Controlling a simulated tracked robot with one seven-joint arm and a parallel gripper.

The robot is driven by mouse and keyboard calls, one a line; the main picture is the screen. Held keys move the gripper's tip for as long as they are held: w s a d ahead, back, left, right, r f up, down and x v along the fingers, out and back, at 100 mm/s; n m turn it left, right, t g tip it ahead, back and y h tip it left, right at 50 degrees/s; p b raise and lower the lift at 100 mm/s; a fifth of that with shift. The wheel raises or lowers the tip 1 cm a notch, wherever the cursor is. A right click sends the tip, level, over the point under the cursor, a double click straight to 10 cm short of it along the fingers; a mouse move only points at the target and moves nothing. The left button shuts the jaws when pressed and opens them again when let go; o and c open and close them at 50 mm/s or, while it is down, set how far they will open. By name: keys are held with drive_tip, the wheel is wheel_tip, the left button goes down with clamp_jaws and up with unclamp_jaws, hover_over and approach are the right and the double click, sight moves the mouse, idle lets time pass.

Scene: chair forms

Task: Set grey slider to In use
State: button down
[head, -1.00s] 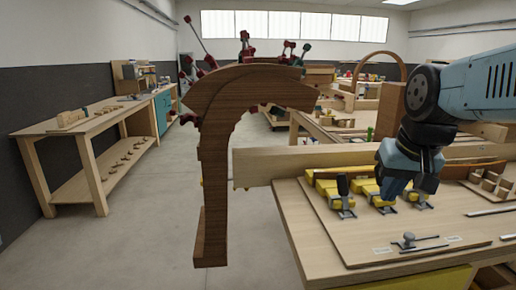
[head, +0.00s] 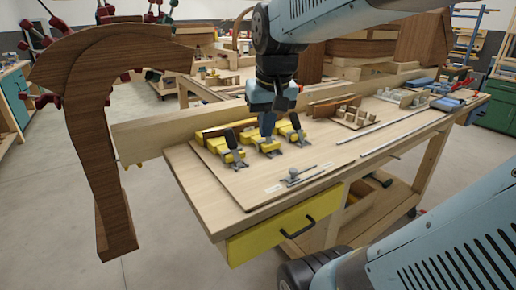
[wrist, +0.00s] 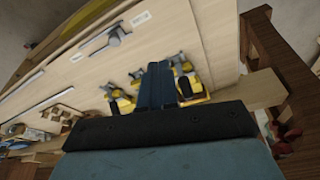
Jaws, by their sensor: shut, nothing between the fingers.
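The grey slider (head: 293,174) is a small knob on a thin rail, on the board near the bench's front edge. Its knob stands near the left end of the rail in the head view. A small pale label lies by each end, too small to read. In the wrist view the slider (wrist: 114,38) is at the upper left, apart from my gripper. My gripper (head: 267,131) points down at the yellow clamps behind the slider, shut and empty. Its fingers show in the wrist view (wrist: 156,84) among the clamps; whether they touch one is unclear.
Several yellow toggle clamps (head: 232,158) with dark handles stand behind the slider. A long wooden beam (head: 150,133) runs behind them. A curved dark wood form (head: 90,100) stands at the left. A yellow drawer (head: 260,235) is under the bench. The board around the slider is clear.

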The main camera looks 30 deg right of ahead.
sight(293, 175)
drive_tip(key=w+d+f+m+g+y, duration=0.1)
drive_tip(key=w+d+f+m+g, duration=0.2)
drive_tip(key=w+d, duration=0.45)
drive_tip(key=w+d+f+m+g+y, duration=0.2)
drive_tip(key=w+d+m+g, duration=0.15)
drive_tip(key=d, duration=0.65)
drive_tip(key=shift+n+t, duration=0.25)
drive_tip(key=shift+n, duration=0.2)
drive_tip(key=x, duration=0.9)
drive_tip(key=shift+w+f, duration=0.2)
drive_tip(key=shift+w, duration=0.05)
drive_tip(key=shift+s+a+f, duration=0.15)
drive_tip(key=shift+s+a, duration=0.3)
drive_tip(key=shift+s, duration=0.15)
drive_tip(key=shift+s+a+f, duration=0.15)
drive_tip(key=shift+s+a, duration=0.3)
drive_tip(key=shift+s, duration=0.15)
drive_tip(key=shift+s+a+f, duration=0.1)
drive_tip(key=shift+s+a, duration=0.2)
drive_tip(key=shift+s+a+f, duration=0.1)
drive_tip(key=shift+s+a, duration=0.15)
drive_tip(key=shift+a, duration=0.3)
drive_tip(key=shift+s+a+f, duration=0.1)
drive_tip(key=shift+s+a, duration=0.15)
drive_tip(key=shift+a, duration=0.3)
